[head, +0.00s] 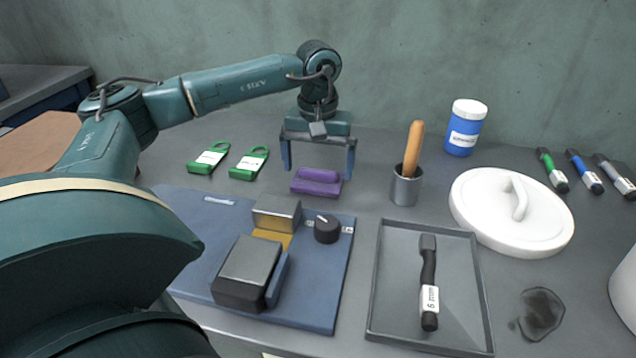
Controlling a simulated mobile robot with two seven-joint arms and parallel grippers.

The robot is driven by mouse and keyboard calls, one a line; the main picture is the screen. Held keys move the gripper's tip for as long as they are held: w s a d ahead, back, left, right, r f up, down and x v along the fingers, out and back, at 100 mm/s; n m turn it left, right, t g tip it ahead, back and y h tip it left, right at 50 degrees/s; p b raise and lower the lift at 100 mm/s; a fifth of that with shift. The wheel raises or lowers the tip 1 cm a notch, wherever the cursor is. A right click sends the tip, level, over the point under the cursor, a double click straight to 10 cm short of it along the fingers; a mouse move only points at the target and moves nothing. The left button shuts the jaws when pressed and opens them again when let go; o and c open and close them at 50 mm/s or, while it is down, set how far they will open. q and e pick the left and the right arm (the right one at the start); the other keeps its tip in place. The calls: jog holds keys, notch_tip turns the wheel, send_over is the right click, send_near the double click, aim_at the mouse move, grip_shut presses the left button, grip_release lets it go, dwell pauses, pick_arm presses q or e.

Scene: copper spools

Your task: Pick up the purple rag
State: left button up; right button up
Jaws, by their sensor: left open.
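The purple rag (317,182) lies folded on the grey table, behind the blue board and left of the metal cup. My left gripper (318,170) points down over the rag from behind, its two fingers spread to the left and right of it. The fingers are open and the rag still rests on the table. Whether the fingertips touch the rag or the table, I cannot tell. My right gripper is not in view.
A metal cup (405,188) with a wooden-handled tool stands right of the rag. Two green tags (249,165) lie to its left. The blue board (200,235) carries a black block and knob. A grey tray (382,290), white lid (480,205) and blue-white jar (465,128) are right.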

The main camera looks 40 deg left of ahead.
aim_at(319, 171)
pick_arm(q)
notch_tip(319, 171, down, 2)
jog(key=shift+f, duration=0.2)
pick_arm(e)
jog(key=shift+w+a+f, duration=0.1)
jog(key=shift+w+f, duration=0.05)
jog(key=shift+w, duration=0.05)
pick_arm(q)
jog(key=c, duration=0.7)
notch_tip(319, 171, up, 9)
jog(key=shift+f+p, duration=0.1)
jog(key=shift+p, duration=0.85)
jog(key=shift+r, duration=0.6)
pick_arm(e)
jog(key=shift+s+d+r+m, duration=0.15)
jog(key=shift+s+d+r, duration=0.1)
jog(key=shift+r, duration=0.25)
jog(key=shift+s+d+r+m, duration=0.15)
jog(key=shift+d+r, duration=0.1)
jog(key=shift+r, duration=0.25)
